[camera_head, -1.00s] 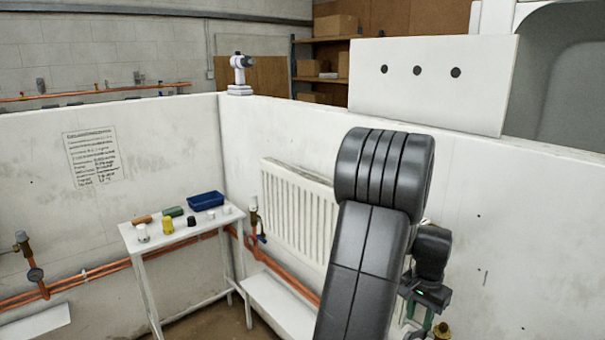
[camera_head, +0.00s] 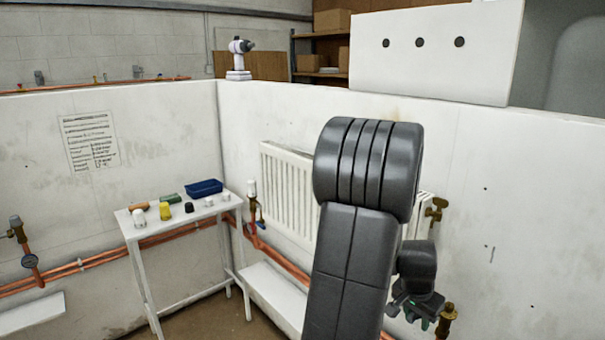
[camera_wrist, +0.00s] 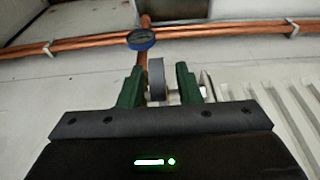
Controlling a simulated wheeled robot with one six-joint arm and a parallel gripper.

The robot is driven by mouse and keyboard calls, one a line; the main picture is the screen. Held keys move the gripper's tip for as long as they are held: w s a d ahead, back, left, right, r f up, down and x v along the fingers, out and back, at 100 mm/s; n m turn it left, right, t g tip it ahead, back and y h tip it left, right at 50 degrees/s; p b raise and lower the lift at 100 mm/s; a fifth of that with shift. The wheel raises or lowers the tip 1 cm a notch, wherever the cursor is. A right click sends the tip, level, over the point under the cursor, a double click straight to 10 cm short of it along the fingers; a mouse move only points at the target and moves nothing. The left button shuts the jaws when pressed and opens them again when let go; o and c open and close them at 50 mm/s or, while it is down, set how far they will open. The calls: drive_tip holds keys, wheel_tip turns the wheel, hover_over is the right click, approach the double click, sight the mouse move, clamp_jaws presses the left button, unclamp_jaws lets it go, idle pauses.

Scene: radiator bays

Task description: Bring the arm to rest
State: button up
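My arm stands bent in front of the radiator in the head view, with my gripper (camera_head: 418,308) low at its right side, partly hidden by the arm. In the wrist view my gripper (camera_wrist: 158,85) shows two green fingers standing apart.
A white table (camera_head: 130,222) at left holds small caps, a yellow piece and a blue tray (camera_head: 205,187). A brass valve (camera_head: 446,318) stands close right of my gripper. Copper pipes (camera_wrist: 85,47) and a round gauge (camera_wrist: 142,39) lie beyond the fingers.

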drive_tip(key=shift+s+a+f+t+h+b, duration=0.1)
drive_tip(key=shift+f+t+h+b, duration=0.25)
drive_tip(key=shift+b, duration=0.7)
drive_tip(key=shift+s+a+f+t+h+b, duration=0.15)
drive_tip(key=shift+f+b, duration=0.25)
drive_tip(key=shift+b, duration=0.6)
drive_tip(key=s+a+r, duration=0.2)
drive_tip(key=r, duration=0.4)
drive_tip(key=s+a+r+n+p, duration=0.1)
drive_tip(key=s+a+r, duration=0.2)
drive_tip(key=r, duration=0.3)
drive_tip(key=shift+s+a+r+p, duration=0.2)
drive_tip(key=shift+a+r+p, duration=0.1)
drive_tip(key=shift+a+r, duration=0.05)
